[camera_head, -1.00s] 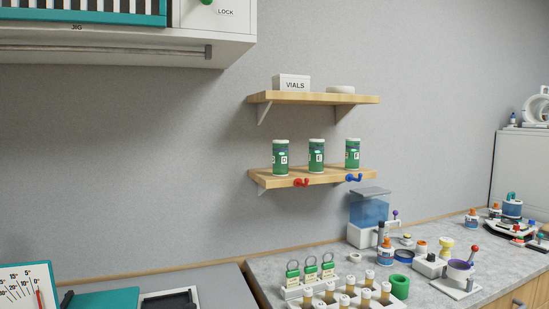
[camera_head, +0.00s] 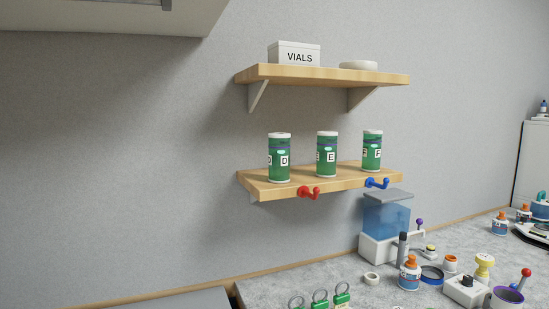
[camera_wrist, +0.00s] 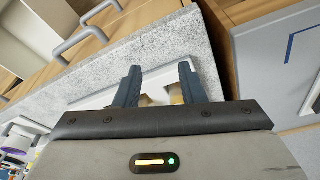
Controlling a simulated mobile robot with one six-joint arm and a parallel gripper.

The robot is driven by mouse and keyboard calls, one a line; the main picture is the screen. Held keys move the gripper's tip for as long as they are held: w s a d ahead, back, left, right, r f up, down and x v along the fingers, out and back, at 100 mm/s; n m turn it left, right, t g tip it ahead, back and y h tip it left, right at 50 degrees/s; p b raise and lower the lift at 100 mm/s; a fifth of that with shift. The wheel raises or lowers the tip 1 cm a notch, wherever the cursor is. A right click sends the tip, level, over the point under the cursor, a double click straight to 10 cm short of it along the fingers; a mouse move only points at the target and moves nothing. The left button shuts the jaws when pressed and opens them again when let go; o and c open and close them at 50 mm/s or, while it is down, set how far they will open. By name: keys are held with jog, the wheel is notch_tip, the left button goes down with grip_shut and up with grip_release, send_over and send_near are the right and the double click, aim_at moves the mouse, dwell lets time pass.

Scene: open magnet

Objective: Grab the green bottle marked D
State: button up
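The green bottle marked D (camera_head: 279,157) stands upright at the left end of the lower wooden shelf (camera_head: 255,181). It has a white cap and white letter labels. Two like bottles stand to its right, one marked E (camera_head: 326,154) and one marked F (camera_head: 372,151). My gripper (camera_wrist: 158,86) shows only in the wrist view, with its two dark fingers apart and nothing clearly held between them. It is over a counter edge, and no bottle shows in that view.
The upper shelf (camera_head: 330,77) holds a VIALS box (camera_head: 294,54) above the bottles. The counter (camera_head: 290,287) below is crowded at right. A cabinet overhangs at upper left.

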jog(key=shift+o, duration=0.2)
jog(key=shift+d, duration=0.1)
jog(key=shift+o, duration=0.8)
jog(key=shift+w+r, duration=0.15)
jog(key=shift+r, duration=0.1)
jog(key=o, duration=0.7)
jog(key=w+a+r+p, duration=0.1)
jog(key=w+r+p, duration=0.2)
jog(key=w+r, duration=0.5)
jog(key=w+a+r+t+p, duration=0.1)
jog(key=w+r+p, duration=0.2)
jog(key=w+r, duration=0.5)
notch_tip(320, 180, up, 3)
jog(key=shift+w+a+r+n+p, duration=0.1)
jog(key=shift+w+a+n+p, duration=0.2)
jog(key=shift+w+n, duration=0.1)
notch_tip(320, 180, up, 23)
jog(key=n+t+y+p, duration=0.1)
jog(key=t+p, duration=0.2)
jog(key=p, duration=0.6)
send_over(280, 148)
jog(key=s, duration=0.2)
jog(key=shift+s+d, duration=0.2)
jog(key=shift+d, duration=0.25)
jog(key=shift+w+a+r, duration=0.1)
jog(key=shift+w, duration=0.05)
jog(key=shift+w+a+f, duration=0.1)
jog(key=shift+w+f, duration=0.1)
jog(key=shift+p+x, duration=0.55)
jog(key=shift+x, duration=2.95)
